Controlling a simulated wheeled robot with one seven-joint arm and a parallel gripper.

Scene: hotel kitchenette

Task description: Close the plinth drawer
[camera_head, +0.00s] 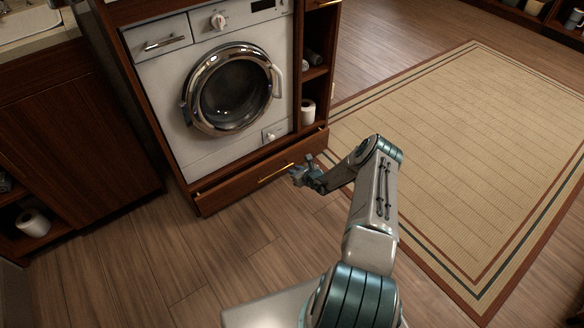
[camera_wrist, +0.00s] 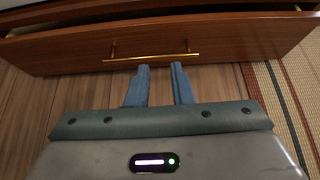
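The plinth drawer (camera_head: 240,182) is a low wooden drawer under the washing machine, with a brass bar handle (camera_head: 276,173). It stands out from the cabinet, partly open. In the wrist view the drawer front (camera_wrist: 225,38) spans the top, with a gap behind its upper edge, and the handle (camera_wrist: 150,58) runs across it. My gripper (camera_head: 300,172) is low, in front of the drawer near the handle's right end. Its two blue fingers (camera_wrist: 160,68) point at the drawer front just below the handle, with a gap between them and nothing held. I cannot tell whether they touch the front.
The washing machine (camera_head: 232,85) stands above the drawer, with open shelves (camera_head: 315,75) at its right. A dark wooden cabinet (camera_head: 75,145) is at the left. A beige rug (camera_head: 470,140) lies at the right. The wooden floor (camera_head: 150,255) in front is clear.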

